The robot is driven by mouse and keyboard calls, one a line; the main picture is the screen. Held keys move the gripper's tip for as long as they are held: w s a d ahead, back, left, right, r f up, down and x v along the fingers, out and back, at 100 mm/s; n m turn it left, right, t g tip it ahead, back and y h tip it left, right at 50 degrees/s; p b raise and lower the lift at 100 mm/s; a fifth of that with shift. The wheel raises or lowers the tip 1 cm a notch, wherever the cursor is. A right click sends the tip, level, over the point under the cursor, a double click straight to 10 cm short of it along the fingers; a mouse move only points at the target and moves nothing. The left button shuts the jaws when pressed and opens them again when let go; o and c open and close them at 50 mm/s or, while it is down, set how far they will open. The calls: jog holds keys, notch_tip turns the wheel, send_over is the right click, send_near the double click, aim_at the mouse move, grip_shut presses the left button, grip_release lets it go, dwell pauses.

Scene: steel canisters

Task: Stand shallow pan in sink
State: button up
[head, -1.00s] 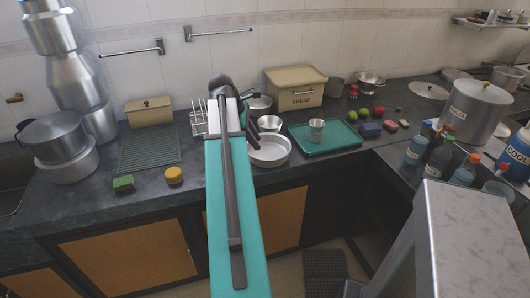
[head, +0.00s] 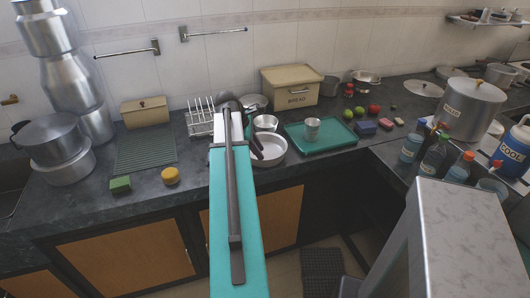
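The shallow pan (head: 273,153) is a round, light metal pan on the counter, just left of the green tray. My gripper (head: 257,150) is at the pan's left side, with its dark fingers overlapping the pan's rim and interior in the picture. My teal arm hides part of the gripper and the pan's left edge. I cannot tell whether the fingers are apart or closed, or whether they touch the rim. The sink (head: 12,186) is a dark basin at the far left edge, only partly in view.
A large pot stack (head: 62,165) stands beside the sink. The ribbed green drainer mat (head: 146,150), green sponge (head: 121,184) and yellow sponge (head: 171,176) lie between it and my arm. A dish rack (head: 200,123) stands behind my arm. The green tray (head: 345,137) holds a metal cup (head: 312,129).

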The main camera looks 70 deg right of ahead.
aim_at(267, 160)
jog(key=shift+x, duration=1.1)
jog(key=shift+s+p+x, duration=0.1)
jog(key=shift+p+x, duration=0.3)
jog(key=shift+x, duration=0.9)
jog(key=shift+s+p+x, duration=0.15)
jog(key=shift+p+x, duration=0.25)
jog(key=shift+x, duration=0.9)
jog(key=shift+r, duration=0.1)
grip_shut()
